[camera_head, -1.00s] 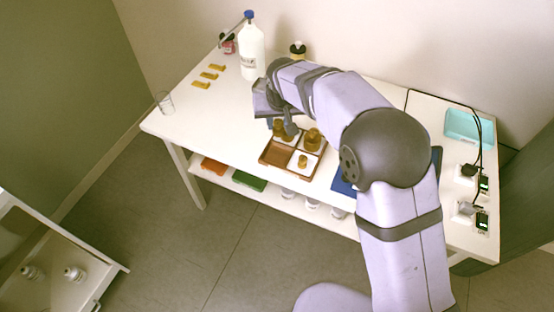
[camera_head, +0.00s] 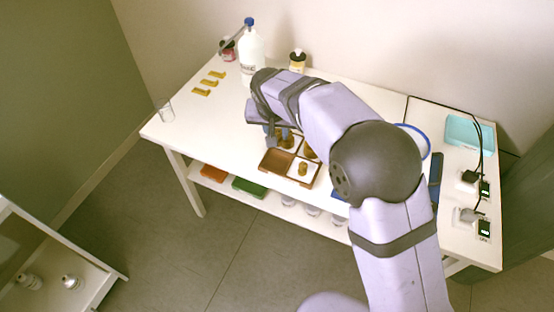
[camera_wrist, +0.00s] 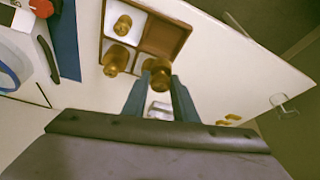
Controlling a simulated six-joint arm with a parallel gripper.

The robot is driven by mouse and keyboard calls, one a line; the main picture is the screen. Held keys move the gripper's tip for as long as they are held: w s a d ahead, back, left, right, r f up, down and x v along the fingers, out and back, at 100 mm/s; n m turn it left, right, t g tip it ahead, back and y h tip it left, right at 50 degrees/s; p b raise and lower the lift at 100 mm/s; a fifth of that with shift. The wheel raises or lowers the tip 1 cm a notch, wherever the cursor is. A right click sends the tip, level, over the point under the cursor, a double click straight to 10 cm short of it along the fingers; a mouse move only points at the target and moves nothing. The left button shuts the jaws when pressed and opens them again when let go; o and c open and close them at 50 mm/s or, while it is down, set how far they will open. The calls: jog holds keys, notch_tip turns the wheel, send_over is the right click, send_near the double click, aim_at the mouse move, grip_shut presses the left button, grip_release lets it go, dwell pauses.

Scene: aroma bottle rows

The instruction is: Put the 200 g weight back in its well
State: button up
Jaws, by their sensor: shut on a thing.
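A brown box (camera_head: 263,166) with square wells stands near the table's front edge. In the wrist view, one well is bare brown and empty (camera_wrist: 165,38). A small brass weight (camera_wrist: 123,25) and a larger one (camera_wrist: 116,60) stand in pale-lined wells. My gripper (camera_wrist: 159,82) is shut on a brass weight (camera_wrist: 160,72), which I take for the 200 g weight; its marking is unreadable. The held weight is at the pale-lined well diagonal to the small weight. I cannot tell whether it touches the well floor. In the head view my gripper (camera_head: 271,140) is partly hidden by my wrist.
A white bottle with a blue cap (camera_head: 251,52) and a small dark-capped bottle (camera_head: 297,61) stand behind my arm. A glass (camera_head: 165,111) and yellow pieces (camera_head: 209,84) are at left.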

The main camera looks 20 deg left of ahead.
notch_tip(320, 180, down, 6)
jog(key=shift+r+p, duration=0.15)
jog(key=shift+p, duration=0.3)
jog(key=shift+f+p, duration=0.3)
jog(key=shift+f, duration=1.6)
jog(key=shift+f, duration=0.2)
jog(key=o, duration=0.7)
jog(key=shift+r, duration=0.15)
